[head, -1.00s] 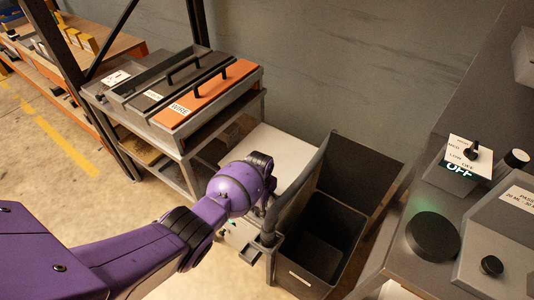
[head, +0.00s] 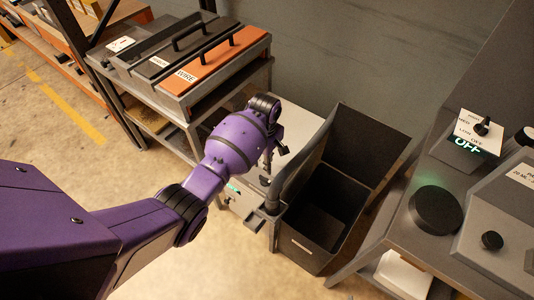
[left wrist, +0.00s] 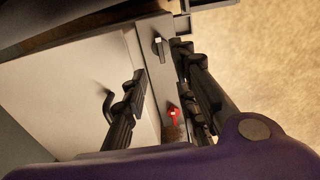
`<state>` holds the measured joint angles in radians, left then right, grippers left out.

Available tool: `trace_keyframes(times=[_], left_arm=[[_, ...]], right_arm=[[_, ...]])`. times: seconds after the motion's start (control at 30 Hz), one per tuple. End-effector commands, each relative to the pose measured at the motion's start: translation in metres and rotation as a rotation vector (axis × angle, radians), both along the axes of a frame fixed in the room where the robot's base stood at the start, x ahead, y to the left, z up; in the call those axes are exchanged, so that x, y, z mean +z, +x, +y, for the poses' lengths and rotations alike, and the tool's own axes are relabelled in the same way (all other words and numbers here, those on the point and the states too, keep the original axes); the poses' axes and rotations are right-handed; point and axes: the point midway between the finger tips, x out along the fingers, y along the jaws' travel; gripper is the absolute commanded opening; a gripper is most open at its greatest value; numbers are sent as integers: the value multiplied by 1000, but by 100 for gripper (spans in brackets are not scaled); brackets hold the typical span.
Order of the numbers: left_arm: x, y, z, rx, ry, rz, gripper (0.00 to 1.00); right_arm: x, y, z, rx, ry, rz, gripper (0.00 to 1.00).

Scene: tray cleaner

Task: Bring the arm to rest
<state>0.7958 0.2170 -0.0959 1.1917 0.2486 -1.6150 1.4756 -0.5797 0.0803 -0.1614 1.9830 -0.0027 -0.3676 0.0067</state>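My left arm, purple with black joints, reaches in from the left of the head view. Its left gripper (head: 277,152) hangs past the wrist, partly hidden by it, over the white-topped machine (head: 302,122) and left of the dark bin. In the left wrist view the two black fingers of the left gripper (left wrist: 158,66) stand apart with nothing between them. Behind them show a pale panel (left wrist: 60,90) with a black handle, a dark knob (left wrist: 159,46) and a red knob (left wrist: 173,115). My right gripper is not in view.
An open dark bin (head: 318,215) stands right of the gripper. A rack at the back holds lidded trays, one orange and labelled WIRE (head: 215,62). A bench (head: 400,240) at right carries a round black disc (head: 435,210) and a control box reading OFF (head: 467,145).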

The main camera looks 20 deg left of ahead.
Motion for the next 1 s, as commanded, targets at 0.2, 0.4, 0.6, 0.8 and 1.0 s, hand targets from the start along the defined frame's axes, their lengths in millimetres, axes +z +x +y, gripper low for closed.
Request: trace_keyframes(times=[0.2, 0.4, 0.6, 0.8, 1.0], left_arm=[[0, 0, 0, -1, 0, 0, 27], [1, 14, -3, -125, -6, -58, 27], [36, 74, -22, -449, 25, -350, 27], [45, 75, -31, -769, 134, -609, 27], [40, 27, -28, -1016, 284, -788, 27]], right_arm=[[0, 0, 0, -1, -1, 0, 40], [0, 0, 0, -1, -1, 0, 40], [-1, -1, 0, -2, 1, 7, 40], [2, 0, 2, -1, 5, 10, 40], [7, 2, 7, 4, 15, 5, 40]])
